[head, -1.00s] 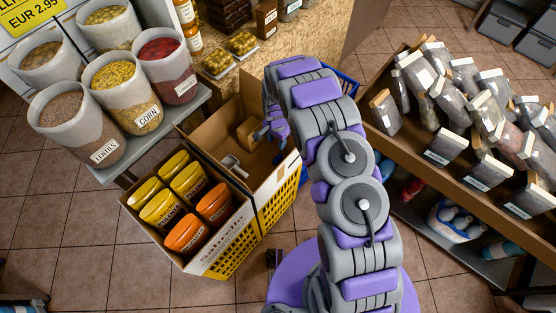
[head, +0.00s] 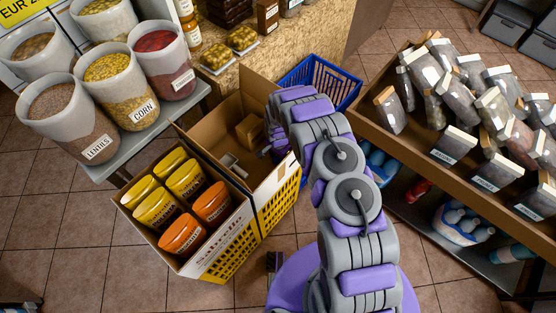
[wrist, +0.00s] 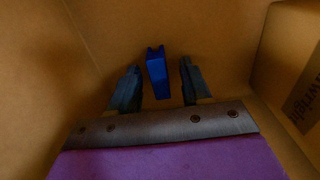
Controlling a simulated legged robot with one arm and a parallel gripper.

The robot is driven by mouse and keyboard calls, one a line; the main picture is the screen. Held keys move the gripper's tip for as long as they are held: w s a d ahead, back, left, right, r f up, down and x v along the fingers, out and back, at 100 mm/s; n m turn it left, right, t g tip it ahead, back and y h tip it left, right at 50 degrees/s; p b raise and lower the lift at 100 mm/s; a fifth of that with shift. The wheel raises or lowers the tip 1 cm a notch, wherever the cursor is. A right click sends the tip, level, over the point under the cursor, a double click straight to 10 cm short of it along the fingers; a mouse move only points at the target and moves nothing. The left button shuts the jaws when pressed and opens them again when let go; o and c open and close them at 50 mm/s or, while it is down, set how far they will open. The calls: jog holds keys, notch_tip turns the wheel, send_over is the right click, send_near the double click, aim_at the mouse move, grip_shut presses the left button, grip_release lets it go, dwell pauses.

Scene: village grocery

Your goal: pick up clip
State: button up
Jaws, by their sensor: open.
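A small blue clip (wrist: 157,75) with a notched end lies inside a cardboard box, seen in the wrist view. My gripper (wrist: 159,68) is open, with one dark finger on each side of the clip and a gap to each. I cannot tell how far the fingertips are above the box floor. In the head view my gripper (head: 272,137) reaches into the open cardboard box (head: 279,181), and the clip is hidden there behind my arm or the box wall.
A small brown carton (head: 249,130) and a pale object (head: 232,165) are also in the box. Yellow and orange tubs (head: 184,179) fill the crate in front. A blue basket (head: 318,79) stands behind.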

jog(key=shift+f, duration=0.35)
jog(key=shift+r, duration=0.1)
grip_shut()
